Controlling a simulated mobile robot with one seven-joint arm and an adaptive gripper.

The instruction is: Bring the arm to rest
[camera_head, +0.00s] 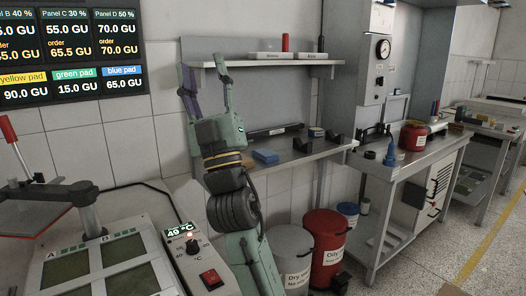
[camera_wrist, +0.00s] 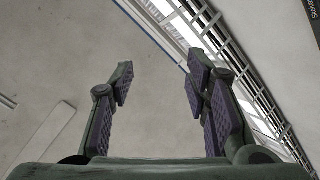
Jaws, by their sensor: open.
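My gripper (camera_head: 205,75) is raised in the head view, its two fingers pointing up and spread apart. It is in front of the left end of the upper wall shelf (camera_head: 270,62), with nothing between the fingers. In the wrist view my gripper (camera_wrist: 158,85) is also open and empty, its purple-grey finger pads well apart. Beyond the fingers, the wrist view shows only a plain pale surface and a slanted bright strip with a dark grid. My arm stands upright beside the heat press station (camera_head: 120,226).
A red bin (camera_head: 323,245) and a grey bin (camera_head: 290,252) stand on the floor below. A control box (camera_head: 193,250) with a red switch is left of my arm. A workbench (camera_head: 385,172) stands to the right.

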